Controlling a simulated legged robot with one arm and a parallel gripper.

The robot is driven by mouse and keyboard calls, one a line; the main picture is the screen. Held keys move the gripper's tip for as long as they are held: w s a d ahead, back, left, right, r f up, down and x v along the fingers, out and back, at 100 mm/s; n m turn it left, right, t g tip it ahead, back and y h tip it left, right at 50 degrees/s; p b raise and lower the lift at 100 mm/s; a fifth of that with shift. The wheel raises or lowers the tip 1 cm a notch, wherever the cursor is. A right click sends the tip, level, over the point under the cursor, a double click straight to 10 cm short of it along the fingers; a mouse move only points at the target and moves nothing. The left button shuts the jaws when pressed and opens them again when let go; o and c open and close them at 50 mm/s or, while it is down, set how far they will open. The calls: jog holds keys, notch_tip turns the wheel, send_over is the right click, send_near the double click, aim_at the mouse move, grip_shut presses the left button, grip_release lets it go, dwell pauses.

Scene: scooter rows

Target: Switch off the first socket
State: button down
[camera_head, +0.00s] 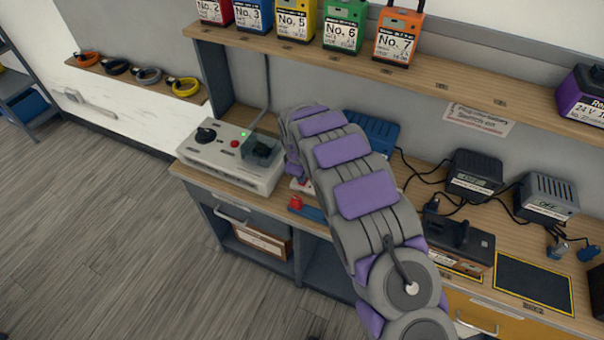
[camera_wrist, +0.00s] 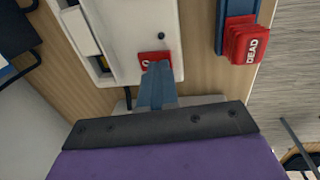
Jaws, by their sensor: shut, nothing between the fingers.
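A white socket panel (camera_wrist: 128,32) fills the upper middle of the wrist view. A small red switch with a white mark (camera_wrist: 155,60) sits on it near its lower edge. My gripper (camera_wrist: 157,70) is shut and empty, its blue fingertips right at the red switch and partly covering it; I cannot tell whether they press it. In the head view my own arm hides the gripper and most of the socket; only a white corner (camera_head: 303,187) shows.
A red block marked DEAD (camera_wrist: 247,43) on a blue base (camera_wrist: 232,12) stands right of the panel. A grey test box (camera_head: 225,157) is left of my arm on the wooden bench. Chargers (camera_head: 474,176) stand right. A shelf with numbered batteries (camera_head: 343,25) hangs above. Floor at left is clear.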

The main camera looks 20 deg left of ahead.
jog(key=shift+w+r+p, duration=0.1)
jog(key=shift+r+p, duration=0.2)
jog(key=shift+r, duration=0.3)
notch_tip(320, 180, up, 12)
jog(key=w+p, duration=0.1)
jog(key=p, duration=0.2)
jog(key=shift+w+r, duration=0.25)
jog(key=shift+w, duration=0.1)
jog(key=shift+d, duration=0.1)
jog(key=s+d+r+m, duration=0.3)
jog(key=s+d+r, duration=0.15)
jog(key=d, duration=0.45)
jog(key=s+d+r+m+g+h, duration=0.1)
jog(key=s+d+r+m, duration=0.2)
jog(key=d+r, duration=0.4)
jog(key=s+d+r+m, duration=0.3)
jog(key=s+d+r, duration=0.1)
jog(key=d, duration=0.6)
jog(key=s+d+m+g, duration=0.1)
jog(key=s+d+m, duration=0.3)
jog(key=s, duration=1.1)
jog(key=s+d+m+g+y, duration=0.1)
jog(key=s+d+m, duration=0.3)
jog(key=s, duration=1.1)
jog(key=d, duration=0.3)
jog(key=shift+s, duration=0.2)
